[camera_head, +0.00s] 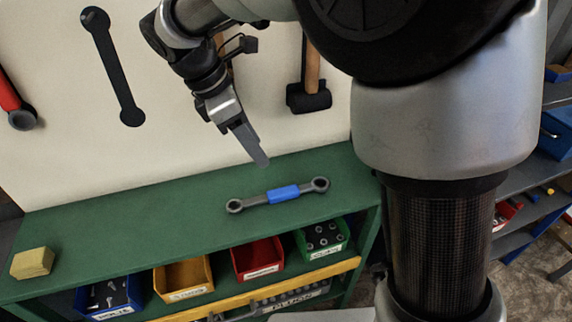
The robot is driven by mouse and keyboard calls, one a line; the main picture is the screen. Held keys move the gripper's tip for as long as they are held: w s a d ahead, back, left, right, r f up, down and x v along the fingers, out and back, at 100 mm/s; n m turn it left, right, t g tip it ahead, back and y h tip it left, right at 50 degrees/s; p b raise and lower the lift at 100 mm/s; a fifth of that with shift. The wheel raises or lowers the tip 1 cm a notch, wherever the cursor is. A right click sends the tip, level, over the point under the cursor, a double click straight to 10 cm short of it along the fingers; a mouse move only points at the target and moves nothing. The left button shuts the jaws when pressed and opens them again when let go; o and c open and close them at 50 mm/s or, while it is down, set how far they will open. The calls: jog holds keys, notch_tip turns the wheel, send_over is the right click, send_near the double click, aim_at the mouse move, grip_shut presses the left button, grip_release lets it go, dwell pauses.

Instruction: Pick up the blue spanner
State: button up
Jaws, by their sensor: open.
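The blue spanner (284,193) lies flat on the green bench top (150,207). It has a blue middle grip and a grey ring at each end, and it lies almost level across the picture. My gripper (265,163) points down above the bench, just above and behind the spanner in the picture, and apart from it. Its fingers overlap from this angle, and nothing shows between them.
A yellow block (33,263) sits at the bench's left end. Blue, yellow, red and green bins (257,259) stand below the front edge. A hammer (309,97) and a dark spanner-shaped silhouette (113,65) are on the back board. The bench left of the spanner is clear.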

send_over(286, 190)
jog(key=a, duration=0.3)
notch_tip(286, 190, down, 9)
jog(key=shift+s+d+f+b, duration=0.1)
jog(key=shift+d+b, duration=0.05)
jog(key=shift+b, duration=0.25)
jog(key=x, duration=0.4)
jog(key=shift+s+d, duration=0.2)
jog(key=shift+d, duration=0.05)
jog(key=shift+w+d+f, duration=0.1)
jog(key=shift+d+f, duration=0.1)
jog(key=shift+f, duration=0.3)
jog(key=shift+f, duration=0.15)
grip_shut()
